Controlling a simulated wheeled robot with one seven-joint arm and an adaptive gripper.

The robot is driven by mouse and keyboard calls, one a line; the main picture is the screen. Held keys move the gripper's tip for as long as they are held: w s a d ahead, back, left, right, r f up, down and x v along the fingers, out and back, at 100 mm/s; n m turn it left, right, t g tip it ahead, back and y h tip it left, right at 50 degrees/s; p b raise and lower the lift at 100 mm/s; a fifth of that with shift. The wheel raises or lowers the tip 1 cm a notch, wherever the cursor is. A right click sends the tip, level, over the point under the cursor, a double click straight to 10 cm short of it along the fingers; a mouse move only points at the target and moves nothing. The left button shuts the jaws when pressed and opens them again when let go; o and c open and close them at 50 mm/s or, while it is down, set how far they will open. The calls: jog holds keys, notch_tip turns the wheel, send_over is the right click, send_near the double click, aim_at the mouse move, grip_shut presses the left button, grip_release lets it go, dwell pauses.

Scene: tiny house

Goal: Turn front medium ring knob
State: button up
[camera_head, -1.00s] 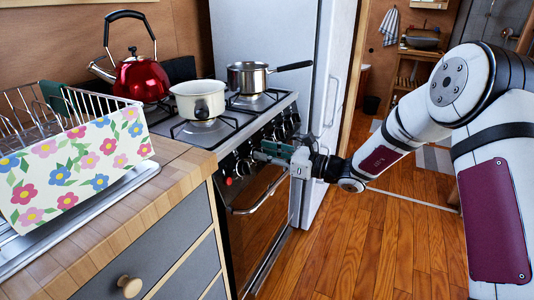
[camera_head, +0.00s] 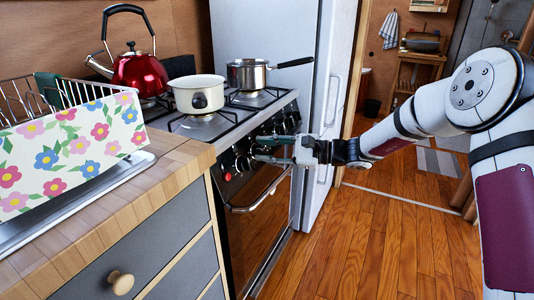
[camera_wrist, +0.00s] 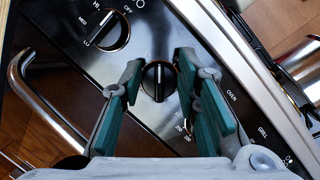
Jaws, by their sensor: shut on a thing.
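My gripper (camera_wrist: 159,68) is shut on a round black knob (camera_wrist: 158,82) on the stove's front panel, with a green-padded finger on either side. The knob's white mark runs almost straight up in the wrist view. I cannot read a label that names its ring. In the head view my gripper (camera_head: 257,150) reaches in from the right at the stove front (camera_head: 262,195), and its fingers hide part of the knob row. Another knob (camera_wrist: 107,30), marked HI, MED, LO and OFF, sits up and left in the wrist view.
A white pot (camera_head: 199,95), a steel saucepan (camera_head: 248,75) and a red kettle (camera_head: 140,70) stand on the hob. The oven handle (camera_head: 262,190) sticks out below the knobs. A wooden counter with a dish rack (camera_head: 75,150) is at left.

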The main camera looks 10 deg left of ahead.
jog(key=n+h+b, duration=0.1)
jog(key=n+b, duration=0.1)
jog(key=n, duration=0.2)
jog(key=n+g+h+b, duration=0.1)
jog(key=n+b, duration=0.1)
jog(key=n, duration=0.3)
jog(key=f+n+h+b, duration=0.1)
jog(key=n+b, duration=0.1)
jog(key=n, duration=0.2)
jog(key=shift+s+d+n+g+h, duration=0.1)
jog(key=shift+s+n+g+h, duration=0.05)
jog(key=shift+n+g+h, duration=0.25)
jog(key=shift+n, duration=0.3)
jog(key=o, duration=1.2)
jog(key=shift+c, duration=0.2)
jog(key=shift+r, duration=0.1)
